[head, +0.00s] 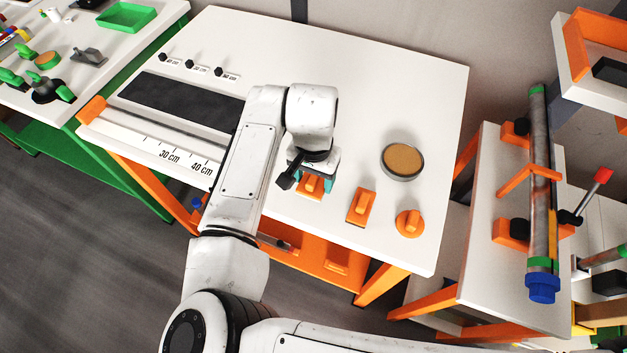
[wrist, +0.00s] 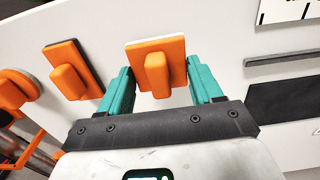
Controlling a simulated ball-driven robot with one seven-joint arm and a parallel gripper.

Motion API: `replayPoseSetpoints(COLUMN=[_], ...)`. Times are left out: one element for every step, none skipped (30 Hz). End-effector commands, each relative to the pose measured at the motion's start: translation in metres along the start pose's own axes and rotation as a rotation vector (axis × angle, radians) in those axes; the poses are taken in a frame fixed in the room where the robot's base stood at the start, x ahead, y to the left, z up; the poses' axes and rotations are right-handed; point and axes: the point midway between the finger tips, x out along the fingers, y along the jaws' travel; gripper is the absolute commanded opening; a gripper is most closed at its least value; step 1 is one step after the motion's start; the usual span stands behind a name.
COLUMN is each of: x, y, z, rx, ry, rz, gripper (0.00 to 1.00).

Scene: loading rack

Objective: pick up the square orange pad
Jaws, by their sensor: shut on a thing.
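The square orange pad (wrist: 140,53) with its raised orange grip block lies between the two teal fingers of my gripper (wrist: 158,75) in the wrist view. My gripper is shut on it, one finger on each side. In the head view the pad (head: 312,187) shows just below my gripper (head: 315,181), partly hidden by the wrist. It is at or just over the white table top; I cannot tell whether it touches the surface.
On the white table (head: 400,90), a rectangular orange pad (head: 360,207) and a round orange pad (head: 409,223) lie to the right. A round tin (head: 402,160) stands behind them. A dark strip (head: 180,103) and a ruler (head: 165,149) lie left. A rack (head: 480,200) stands at right.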

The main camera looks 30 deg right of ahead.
Motion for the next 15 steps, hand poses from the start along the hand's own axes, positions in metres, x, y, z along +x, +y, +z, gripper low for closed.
replayPoseSetpoints(x=[-0.006, -0.011, -0.02, -0.026, -0.032, -0.04, -0.047, -0.054, -0.063, -0.07, -0.075, -0.077, -0.08, -0.083, -0.087], y=[-0.001, 0.0, 0.004, 0.008, 0.012, 0.017, 0.022, 0.026, 0.031, 0.036, 0.04, 0.048, 0.052, 0.057, 0.063], z=[-0.001, -0.001, 0.004, 0.008, 0.012, 0.017, 0.021, 0.025, 0.03, 0.034, 0.039, 0.046, 0.05, 0.055, 0.06], rx=[0.001, 0.002, 0.001, 0.0, 0.001, 0.001, 0.001, 0.002, 0.001, 0.002, 0.002, 0.0, 0.001, 0.0, 0.001], ry=[0.003, 0.003, 0.004, 0.004, 0.003, 0.005, 0.005, 0.004, 0.004, 0.004, 0.004, 0.003, 0.004, 0.002, 0.003], rz=[-0.002, -0.002, -0.001, -0.001, -0.002, -0.002, -0.002, -0.003, -0.003, -0.003, -0.003, -0.001, -0.002, -0.002, -0.001], gripper=[0.35, 0.35, 0.35, 0.35, 0.35, 0.35, 0.35, 0.35, 0.35, 0.35, 0.35, 0.35, 0.35, 0.35, 0.35])
